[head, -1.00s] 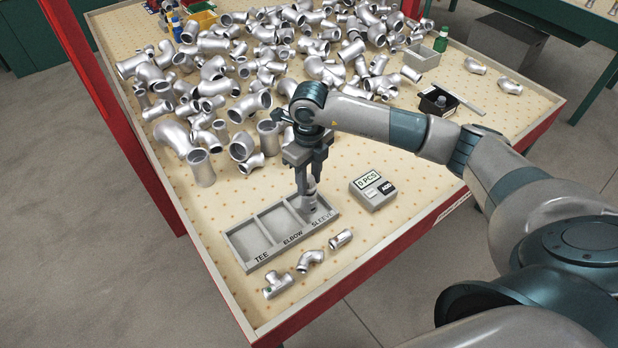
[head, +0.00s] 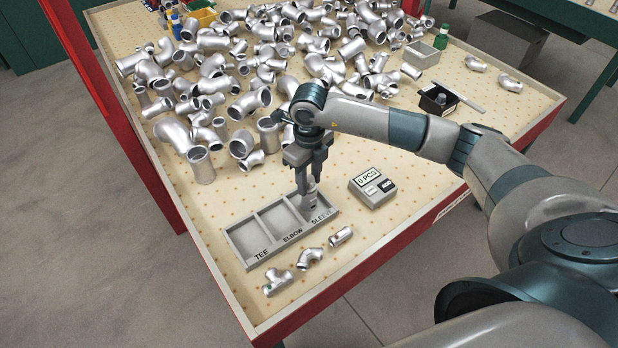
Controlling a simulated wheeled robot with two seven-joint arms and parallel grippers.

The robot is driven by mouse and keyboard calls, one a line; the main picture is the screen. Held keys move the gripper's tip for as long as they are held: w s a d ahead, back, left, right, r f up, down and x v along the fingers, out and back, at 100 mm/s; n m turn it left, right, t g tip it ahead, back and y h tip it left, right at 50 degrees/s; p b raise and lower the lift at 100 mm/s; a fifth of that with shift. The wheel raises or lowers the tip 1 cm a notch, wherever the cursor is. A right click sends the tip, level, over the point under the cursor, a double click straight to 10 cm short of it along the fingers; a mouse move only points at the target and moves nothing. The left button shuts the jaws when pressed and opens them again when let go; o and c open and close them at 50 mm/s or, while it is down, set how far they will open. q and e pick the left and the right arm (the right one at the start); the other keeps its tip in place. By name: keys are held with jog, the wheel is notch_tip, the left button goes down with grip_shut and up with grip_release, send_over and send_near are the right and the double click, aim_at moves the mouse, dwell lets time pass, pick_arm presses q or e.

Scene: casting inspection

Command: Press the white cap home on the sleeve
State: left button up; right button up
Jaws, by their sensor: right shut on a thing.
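My right gripper (head: 305,183) points down over the tray compartment marked SLEEVE, shut on a small pale silver piece (head: 311,200). The piece stands roughly upright between and below the fingers, low in that compartment; the fingers partly hide it. I cannot tell whether it is the sleeve alone or has the white cap on it. No separate white cap can be made out. Another short silver sleeve (head: 341,236) lies on the table in front of the tray. My left gripper is not in view.
The grey tray (head: 240,240) has empty TEE and ELBOW compartments. A tee (head: 278,283) and an elbow (head: 309,258) lie in front. A counter box (head: 372,187) reading 0 PCS is to the right. Heaped silver fittings (head: 250,100) fill the back. A black box (head: 437,100) stands at right.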

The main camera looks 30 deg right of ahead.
jog(key=shift+f, duration=0.1)
jog(key=o, duration=1.1)
jog(key=shift+s, duration=0.1)
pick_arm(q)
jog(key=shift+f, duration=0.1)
pick_arm(e)
jog(key=shift+r+b, duration=0.35)
jog(key=shift+r, duration=0.4)
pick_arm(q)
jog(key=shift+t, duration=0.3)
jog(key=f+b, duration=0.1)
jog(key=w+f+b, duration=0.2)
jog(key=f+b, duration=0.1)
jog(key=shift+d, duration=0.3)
pick_arm(e)
notch_tip(320, 180, up, 16)
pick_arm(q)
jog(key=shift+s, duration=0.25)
